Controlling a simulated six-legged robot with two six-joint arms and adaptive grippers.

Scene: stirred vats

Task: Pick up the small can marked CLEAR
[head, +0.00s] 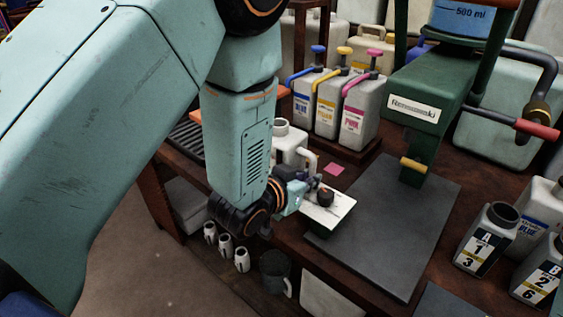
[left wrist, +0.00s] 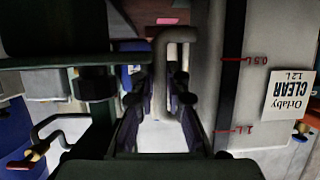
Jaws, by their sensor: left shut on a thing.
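The small can marked CLEAR (head: 288,143) is a pale can with a round neck and a side handle. It stands behind my left forearm in the head view, which hides part of it. In the left wrist view the can (left wrist: 250,100) fills the right side, its CLEAR label upside down beside red level marks. My left gripper (head: 311,180) is at the handle side of the can. In the left wrist view its fingers (left wrist: 165,90) are shut on the can's grey handle (left wrist: 165,45). I cannot tell whether the can is off the table. My right gripper is out of view.
Pump jugs marked BLUE (head: 304,107), yellow and PINK (head: 352,120) stand behind. A white plate (head: 338,212) with a dark knob lies near the gripper. A green stand (head: 425,110) rises above a dark mat (head: 390,245). Numbered bottles (head: 484,240) are at right.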

